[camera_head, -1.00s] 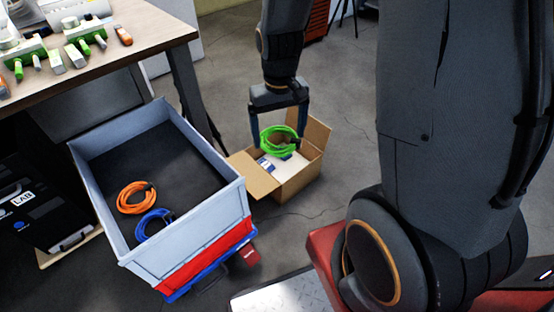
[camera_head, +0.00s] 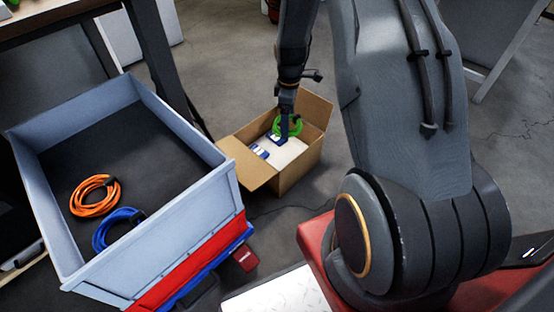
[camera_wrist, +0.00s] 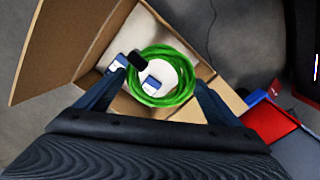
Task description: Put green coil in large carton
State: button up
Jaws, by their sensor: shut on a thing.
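The green coil (camera_head: 297,126) is a ring of cable held in my gripper (camera_head: 285,130), over the open top of the large carton (camera_head: 303,167). In the wrist view the coil (camera_wrist: 186,78) sits between the two fingers of my gripper (camera_wrist: 162,82), which are shut on it. The brown carton (camera_wrist: 60,45) has its flaps open. White and blue items (camera_head: 262,151) lie in it below the coil. How far the coil is above them is hard to tell.
A grey-blue bin (camera_head: 190,210) with a red front stands left of the carton. An orange coil (camera_head: 94,208) and a blue coil (camera_head: 103,237) lie in it. A table (camera_head: 45,22) is at the upper left. Floor is clear behind the carton.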

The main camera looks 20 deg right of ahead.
jog(key=b, duration=0.6)
send_over(287, 161)
notch_tip(287, 161, down, 14)
jog(key=shift+n, duration=0.3)
jog(key=shift+f+b, duration=1.6)
jog(key=shift+f, duration=1.25)
jog(key=shift+f, duration=0.1)
jog(key=o, duration=1)
notch_tip(287, 161, up, 12)
jog(key=p, duration=0.6)
jog(key=shift+s, duration=0.1)
